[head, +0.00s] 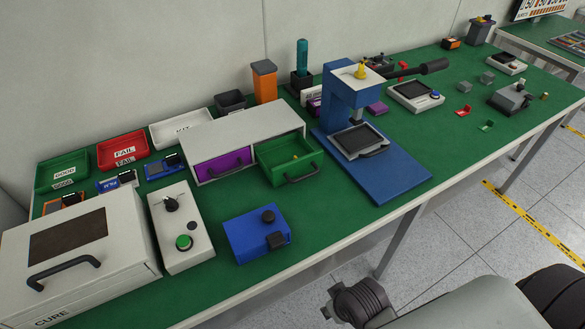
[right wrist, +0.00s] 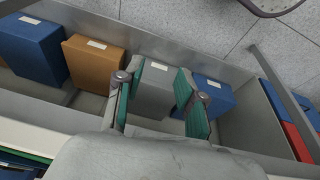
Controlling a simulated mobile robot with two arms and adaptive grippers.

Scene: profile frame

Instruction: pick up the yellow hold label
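I cannot make out a yellow hold label in either view. My right gripper (right wrist: 157,84) shows in the right wrist view with its two teal-padded fingers spread apart. It is open over a shelf-like tray (right wrist: 225,65) of boxes. A grey box (right wrist: 153,94) with a white label lies beyond the fingers, partly hidden by them. I cannot tell whether the fingers touch it. In the head view part of my arm shows at the lower right. My left gripper is not in view.
In the right wrist view, an orange box (right wrist: 94,61) and blue box (right wrist: 30,50) stand left of the grey one. In the head view, the green bench (head: 340,225) holds a blue press (head: 345,95), open green drawer (head: 290,160), red FAIL tray (head: 122,148) and white CURE box (head: 75,250).

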